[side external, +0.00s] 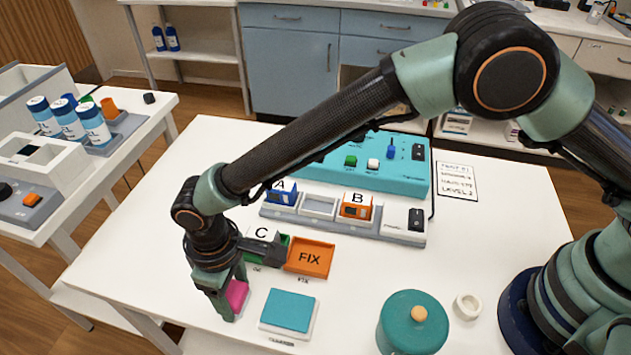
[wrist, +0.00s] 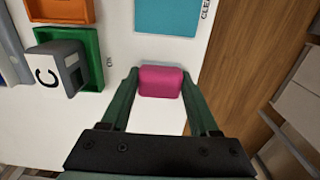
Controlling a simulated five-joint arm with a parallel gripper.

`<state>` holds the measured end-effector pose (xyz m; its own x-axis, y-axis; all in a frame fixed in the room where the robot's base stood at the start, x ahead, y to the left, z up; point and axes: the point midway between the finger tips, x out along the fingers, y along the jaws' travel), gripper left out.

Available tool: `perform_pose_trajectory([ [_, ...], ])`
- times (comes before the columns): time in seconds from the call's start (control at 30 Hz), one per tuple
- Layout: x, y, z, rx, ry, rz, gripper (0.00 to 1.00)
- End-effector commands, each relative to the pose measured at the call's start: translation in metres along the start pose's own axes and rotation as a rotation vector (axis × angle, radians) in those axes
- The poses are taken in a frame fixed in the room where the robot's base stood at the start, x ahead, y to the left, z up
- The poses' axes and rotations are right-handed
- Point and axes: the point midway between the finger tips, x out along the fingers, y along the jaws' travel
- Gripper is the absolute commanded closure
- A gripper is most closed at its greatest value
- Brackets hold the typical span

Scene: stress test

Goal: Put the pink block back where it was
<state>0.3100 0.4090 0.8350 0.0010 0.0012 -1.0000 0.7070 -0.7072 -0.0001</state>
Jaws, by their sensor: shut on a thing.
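My gripper (side external: 229,301) points down near the table's front left edge and is shut on the pink block (side external: 237,294). In the wrist view the pink block (wrist: 160,82) sits between the two green fingers, with a finger on each side. I cannot tell whether its underside touches the white table. A grey block marked C (wrist: 56,72) stands in a green tray (wrist: 96,62), just behind my gripper in the side view. An orange tray marked FIX (side external: 309,257) lies right of it and looks empty.
A teal pad (side external: 287,310) lies right of my gripper. Behind is a grey rack (side external: 385,233) with blocks A (side external: 282,193) and B (side external: 356,207) and an empty middle slot (side external: 318,206). A teal panel (side external: 400,185) and a lidded teal pot (side external: 412,325) also stand here.

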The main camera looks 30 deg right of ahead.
Motion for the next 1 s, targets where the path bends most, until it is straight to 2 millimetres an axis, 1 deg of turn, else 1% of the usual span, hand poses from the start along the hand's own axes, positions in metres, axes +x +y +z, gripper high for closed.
perform_pose_trajectory([
  [0.03, 0.002, 0.0, 0.0, 0.0, 0.0, 0.0, 0.83],
  [0.07, 0.001, 0.0, 0.0, 0.0, 0.0, 0.0, 0.27],
  [0.1, 0.001, 0.0, 0.0, 0.0, 0.0, 0.0, 0.12],
  [0.13, 0.001, 0.0, 0.0, 0.0, 0.0, 0.0, 0.08],
  [0.43, 0.0, 0.0, 0.0, 0.0, 0.0, 0.0, 0.08],
  [0.57, -0.008, 0.0, 0.0, 0.0, 0.001, 0.0, 0.08],
  [0.67, -0.023, 0.0, -0.001, 0.0, 0.003, 0.0, 0.08],
  [0.9, -0.073, 0.0, -0.001, 0.0, 0.004, -0.001, 0.08],
  [1.0, -0.092, 0.0, -0.001, 0.0, 0.004, -0.001, 0.08],
])
